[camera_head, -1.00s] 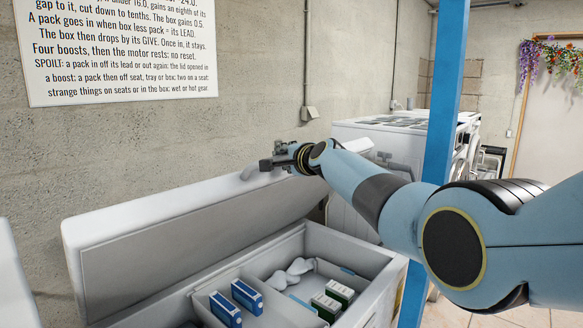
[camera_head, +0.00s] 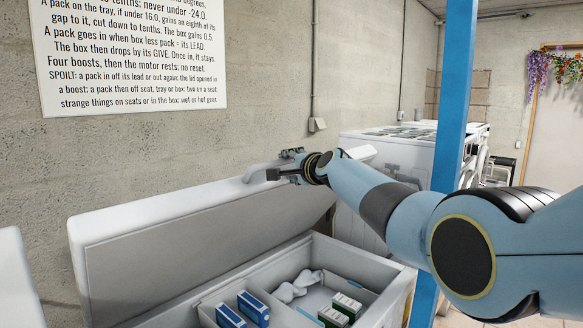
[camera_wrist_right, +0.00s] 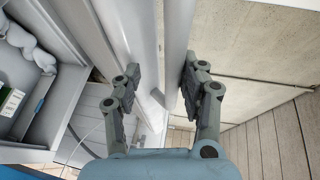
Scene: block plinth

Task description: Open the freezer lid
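The white freezer lid (camera_head: 205,235) stands raised at a steep slant, its grey inner face toward me, above the open freezer box (camera_head: 388,296). A pale curved handle (camera_head: 258,171) sits at the lid's upper edge. My right gripper (camera_head: 281,165) is at that edge, beside the handle. In the right wrist view, my right gripper's fingers (camera_wrist_right: 160,72) are spread apart, with the lid's edge (camera_wrist_right: 140,30) and a pale bar (camera_wrist_right: 177,40), probably the handle, running between or behind them. Contact cannot be made out. My left gripper is not in view.
Blue packs (camera_head: 253,308), green-and-white packs (camera_head: 346,304) and pale lumpy shapes (camera_head: 291,288) lie inside the freezer. A blue post (camera_head: 452,110) stands right, behind my right arm. White machines (camera_head: 385,147) stand beyond. The concrete wall (camera_head: 150,150) is close behind the lid.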

